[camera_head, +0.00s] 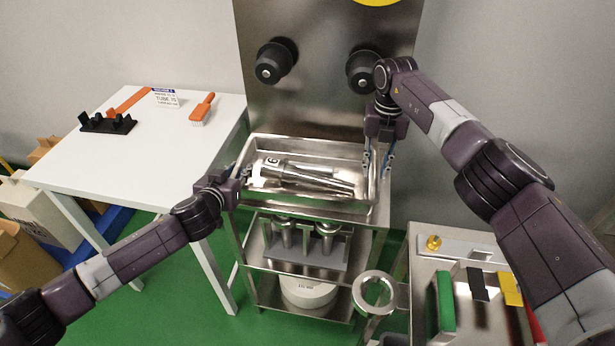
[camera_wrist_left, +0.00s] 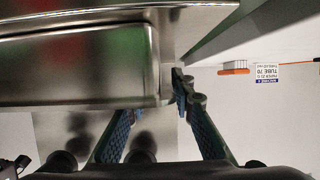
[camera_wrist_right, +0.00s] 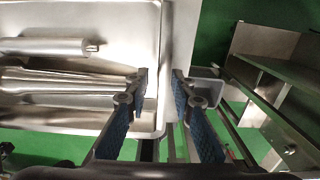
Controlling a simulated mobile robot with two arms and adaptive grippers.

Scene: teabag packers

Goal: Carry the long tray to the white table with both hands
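The long metal tray (camera_head: 350,205) lies on top of a steel cart in the head view, with metal tubes (camera_head: 305,175) and a white tag inside. The white table (camera_head: 140,165) stands to its left. My left gripper (camera_head: 243,176) is at the tray's left end; in the left wrist view its fingers (camera_wrist_left: 155,95) are spread at the tray's end wall, one fingertip partly hidden. My right gripper (camera_head: 378,165) points down at the tray's right end. In the right wrist view its open fingers (camera_wrist_right: 160,85) straddle the end rim, one inside the tray and one outside.
The table holds a black holder (camera_head: 107,123), an orange-handled brush (camera_head: 202,109) and a small sign (camera_head: 166,97) at its back; its front is clear. A steel panel with black knobs (camera_head: 276,60) stands behind the cart. Another steel station (camera_head: 425,275) is at the right.

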